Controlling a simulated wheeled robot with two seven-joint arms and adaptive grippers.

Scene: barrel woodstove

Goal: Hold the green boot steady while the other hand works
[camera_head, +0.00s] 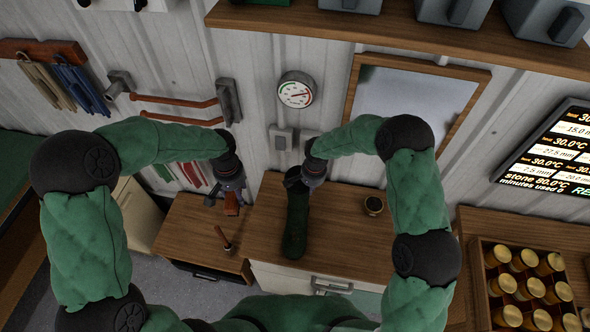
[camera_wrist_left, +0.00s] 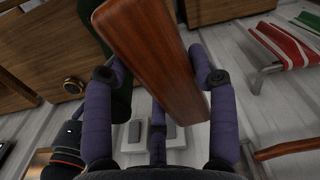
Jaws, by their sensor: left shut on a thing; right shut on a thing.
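The dark green boot (camera_head: 296,228) is at the wooden counter, long and narrow in the head view. My right gripper (camera_head: 297,183) is shut on its upper end. My left gripper (camera_head: 231,190) is left of the boot, shut on a reddish-brown wooden piece (camera_head: 232,204). In the left wrist view this wooden piece (camera_wrist_left: 155,50) lies between the two purple fingers and hides much behind it. Part of the boot (camera_wrist_left: 120,105) shows beside the left finger there. My left gripper is apart from the boot in the head view. The boot's far side is hidden.
A brown-handled tool (camera_head: 224,244) stands on the lower wooden table (camera_head: 180,232) at left. A small dark round tin (camera_head: 373,205) is on the counter (camera_head: 340,235). A crate (camera_head: 478,290) of gold-lidded jars is at right. A shelf (camera_head: 400,30) runs above.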

